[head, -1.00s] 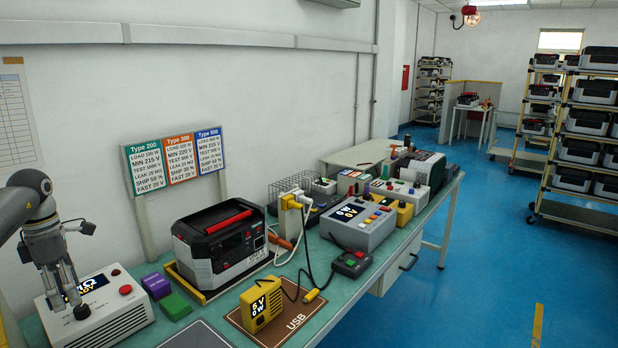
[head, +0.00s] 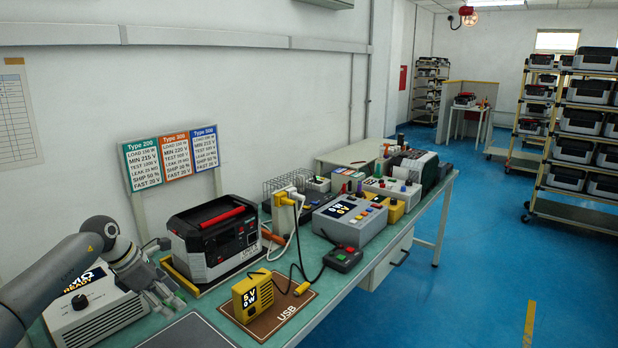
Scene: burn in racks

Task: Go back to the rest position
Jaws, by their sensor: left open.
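My left gripper (head: 170,299) is at the lower left in the head view. It is open and empty, above the bench top in front of the black power station (head: 212,240). My left arm covers part of the white ohm meter box (head: 97,318), whose display reads READY. My right gripper is not in view.
The bench (head: 340,282) also holds a yellow USB meter (head: 252,297) on a brown mat (head: 283,312), a grey tester (head: 350,219) and a small dark box (head: 342,259) with cables. Shelf racks (head: 585,130) stand at the right. The blue floor (head: 465,260) is clear.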

